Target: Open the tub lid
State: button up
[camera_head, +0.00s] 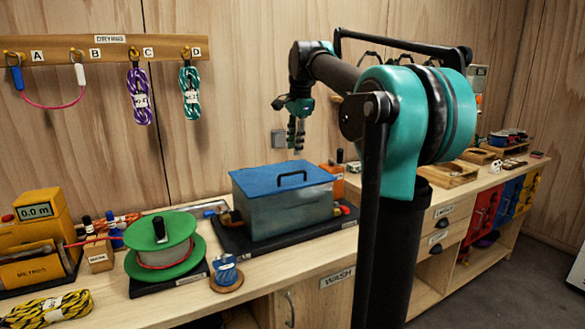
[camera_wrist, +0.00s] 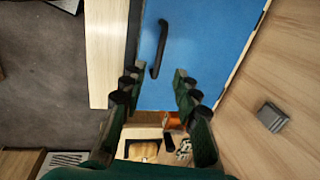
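The tub (camera_head: 280,212) is a translucent grey box on a dark tray, with a flat blue lid (camera_head: 250,181) closed on top. A black bar handle (camera_head: 292,178) stands up from the lid. The lid (camera_wrist: 195,55) and its handle (camera_wrist: 158,48) also show in the wrist view, beyond the fingertips. My gripper (camera_head: 297,148) hangs above the lid, pointing down, apart from the handle. In the wrist view its fingers (camera_wrist: 157,86) are spread with nothing between them.
A green reel (camera_head: 160,245) and a small blue spool (camera_head: 227,272) stand left of the tub on the bench. An orange box (camera_head: 333,180) stands behind its right end. A wall rail (camera_head: 110,50) holds coiled ropes. A wall plate (camera_head: 278,138) is behind my gripper.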

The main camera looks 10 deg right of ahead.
aim_at(292, 174)
jog(key=f, duration=0.2)
jog(key=w+f, duration=0.1)
jog(key=f, duration=0.5)
jog(key=shift+w+a+f, duration=0.2)
jog(key=shift+w+a, duration=0.05)
jog(key=shift+a, duration=0.05)
jog(key=shift+c, duration=0.4)
grip_shut()
